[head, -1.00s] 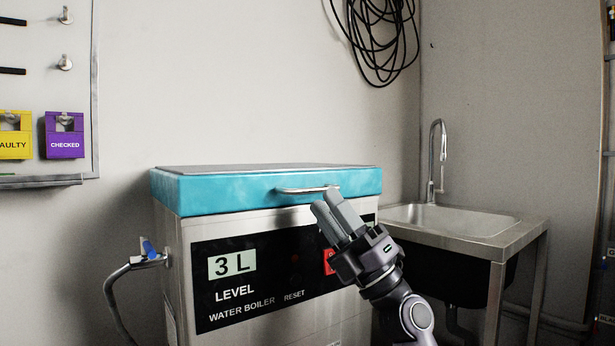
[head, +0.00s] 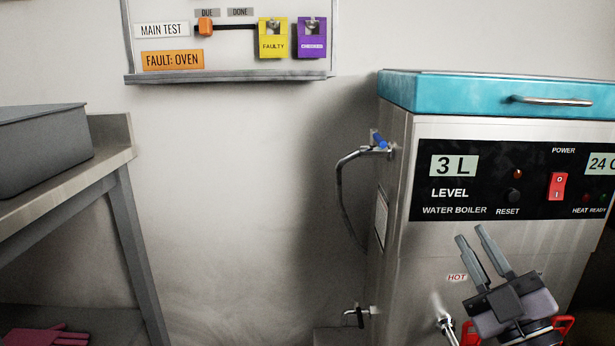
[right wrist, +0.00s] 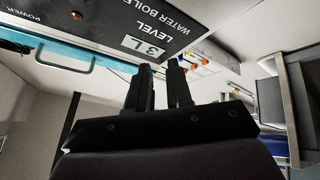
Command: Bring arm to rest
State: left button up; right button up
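My right gripper (head: 471,234) is at the lower right of the head view, pointing up in front of the lower front of the water boiler (head: 440,250). Its two fingers stand apart with a narrow gap and nothing between them. The right wrist view also shows the gripper (right wrist: 159,80) with two separate dark fingers and an empty gap. The boiler's panel (head: 520,165) shows in the head view, above the fingers. My left gripper is not in view.
The boiler has a teal lid (head: 450,97) with a metal handle (head: 552,101), and a side hose (head: 342,190). A grey table (head: 75,190) with a dark box (head: 40,150) stands at left. A board (head: 230,75) hangs on the wall. Open floor space lies between table and boiler.

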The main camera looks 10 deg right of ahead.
jog(key=s+a+f+m+g+y, duration=0.25)
jog(key=s+a+f+g, duration=0.3)
jog(key=a+f, duration=0.35)
jog(key=s+a+f+m+g+y, duration=0.2)
jog(key=s+a+f+m+g, duration=0.3)
jog(key=a+f, duration=0.45)
pick_arm(q)
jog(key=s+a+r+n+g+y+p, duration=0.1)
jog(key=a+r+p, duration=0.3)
jog(key=p, duration=1.5)
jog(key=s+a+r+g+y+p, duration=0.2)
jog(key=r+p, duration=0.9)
jog(key=p, duration=0.8)
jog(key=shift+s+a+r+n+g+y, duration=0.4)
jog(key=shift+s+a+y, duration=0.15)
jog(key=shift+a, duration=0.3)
pick_arm(e)
jog(key=s+d+r+g+h, duration=0.1)
jog(key=s+d+r+h, duration=0.1)
jog(key=d+r, duration=0.2)
jog(key=s+d+r+g+h, duration=0.2)
jog(key=d+r, duration=0.3)
jog(key=r, duration=0.6)
jog(key=shift+r+m, duration=0.3)
jog(key=shift+m, duration=0.05)
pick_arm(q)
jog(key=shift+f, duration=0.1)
